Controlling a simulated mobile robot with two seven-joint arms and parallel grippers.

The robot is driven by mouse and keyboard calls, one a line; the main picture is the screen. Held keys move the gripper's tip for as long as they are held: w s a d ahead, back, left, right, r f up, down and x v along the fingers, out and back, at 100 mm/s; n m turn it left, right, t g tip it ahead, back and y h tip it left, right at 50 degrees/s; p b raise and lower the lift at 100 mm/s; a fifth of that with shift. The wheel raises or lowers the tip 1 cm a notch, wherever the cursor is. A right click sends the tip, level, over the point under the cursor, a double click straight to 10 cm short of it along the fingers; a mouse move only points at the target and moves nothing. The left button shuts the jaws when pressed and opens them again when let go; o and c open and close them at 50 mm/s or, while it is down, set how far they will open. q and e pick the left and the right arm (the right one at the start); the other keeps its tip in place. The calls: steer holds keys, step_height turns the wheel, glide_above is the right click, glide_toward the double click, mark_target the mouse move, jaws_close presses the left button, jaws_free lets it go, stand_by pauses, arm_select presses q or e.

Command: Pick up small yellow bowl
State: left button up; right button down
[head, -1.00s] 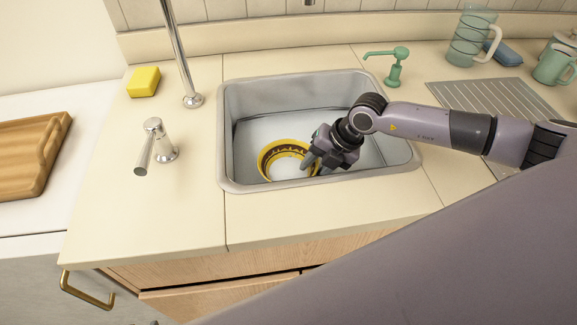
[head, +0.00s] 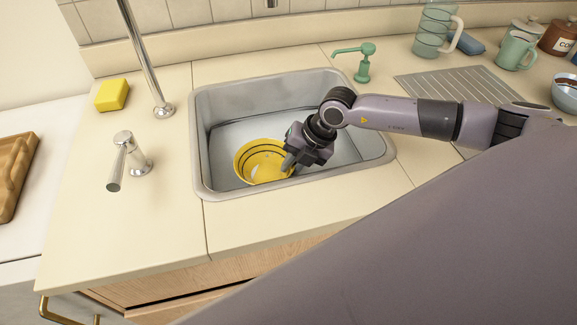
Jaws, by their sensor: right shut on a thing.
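A small yellow bowl (head: 258,160) with dark rings inside is in the metal sink (head: 225,185), toward the sink's front left. My right gripper (head: 289,164) reaches into the sink from the right and is shut on the right side of the bowl's rim. The bowl is a little tilted, with its inside facing up toward me. I cannot tell whether its underside is clear of the sink floor. The gripper hides part of the bowl's right edge. My left gripper is not in view.
A tall faucet pipe (head: 146,62) and a tap lever (head: 128,162) stand left of the sink, with a yellow sponge (head: 112,95) behind the lever. A green soap dispenser (head: 363,65) stands behind the sink.

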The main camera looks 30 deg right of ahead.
step_height(320, 180, up, 19)
steer(key=shift+b, duration=0.4)
stand_by(0.5)
steer(key=shift+d, duration=0.1)
